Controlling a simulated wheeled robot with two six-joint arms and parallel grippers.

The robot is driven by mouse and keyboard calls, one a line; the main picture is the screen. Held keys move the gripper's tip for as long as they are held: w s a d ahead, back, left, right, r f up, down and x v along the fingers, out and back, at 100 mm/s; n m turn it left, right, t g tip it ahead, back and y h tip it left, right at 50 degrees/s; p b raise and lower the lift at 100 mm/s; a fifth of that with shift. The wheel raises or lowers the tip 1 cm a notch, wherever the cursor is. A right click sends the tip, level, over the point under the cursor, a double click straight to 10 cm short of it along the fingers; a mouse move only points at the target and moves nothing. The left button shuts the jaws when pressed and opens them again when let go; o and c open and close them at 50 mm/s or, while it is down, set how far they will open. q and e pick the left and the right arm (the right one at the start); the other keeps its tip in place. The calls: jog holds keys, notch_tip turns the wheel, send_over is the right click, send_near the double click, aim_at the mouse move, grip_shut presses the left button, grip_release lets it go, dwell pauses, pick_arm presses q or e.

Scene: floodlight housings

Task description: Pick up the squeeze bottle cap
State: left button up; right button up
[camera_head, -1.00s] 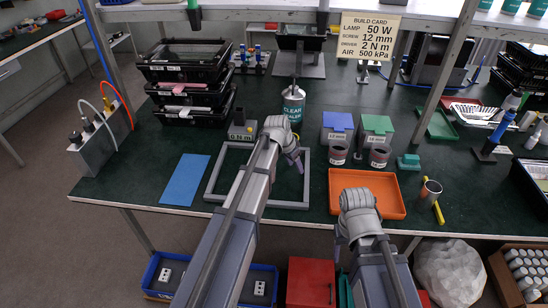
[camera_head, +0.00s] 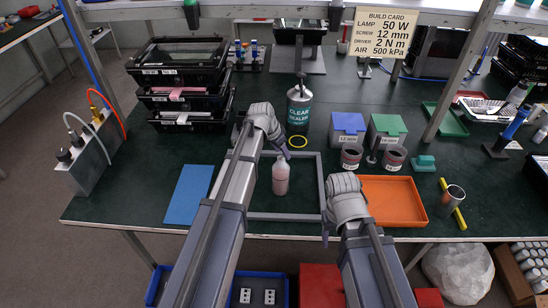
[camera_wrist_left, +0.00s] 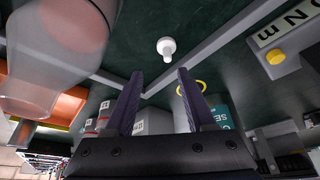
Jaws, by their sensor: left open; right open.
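The squeeze bottle cap, a small white piece with a round flange and a stub, lies on the dark green bench top in the left wrist view (camera_wrist_left: 166,47). It is just beyond and between my left gripper's fingertips (camera_wrist_left: 160,74), which are apart with nothing between them. I cannot make the cap out in the head view, where my left gripper (camera_head: 285,151) is over the grey frame. The translucent pinkish squeeze bottle (camera_head: 281,178) stands upright inside the frame, and looms large in the wrist view (camera_wrist_left: 58,45). My right gripper (camera_head: 328,230) is open and empty near the front edge.
The grey frame (camera_head: 285,216) surrounds the bottle. A yellow ring (camera_head: 298,142) and sealer can (camera_head: 298,110) stand behind. An orange tray (camera_head: 420,207) is at right, a blue mat (camera_head: 187,195) at left. Stacked black trays (camera_head: 183,98) stand back left.

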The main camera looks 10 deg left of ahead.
pick_arm(q)
jog(key=shift+w+a+f+b, duration=0.4)
jog(key=shift+b, duration=0.05)
jog(key=shift+b+x, duration=0.8)
jog(key=shift+x, duration=0.1)
pick_arm(e)
jog(key=shift+w+a+f, duration=0.15)
jog(key=shift+a+f, duration=0.1)
jog(key=shift+f, duration=0.4)
jog(key=shift+w+a+f, duration=0.15)
jog(key=shift+a+f, duration=0.1)
jog(key=shift+f, duration=0.35)
pick_arm(q)
jog(key=b+x, duration=0.5)
jog(key=shift+a+f, duration=0.1)
jog(key=shift+f, duration=0.1)
jog(key=shift+r, duration=0.1)
pick_arm(e)
notch_tip(320, 180, down, 5)
jog(key=shift+r, duration=0.1)
pick_arm(q)
grip_shut()
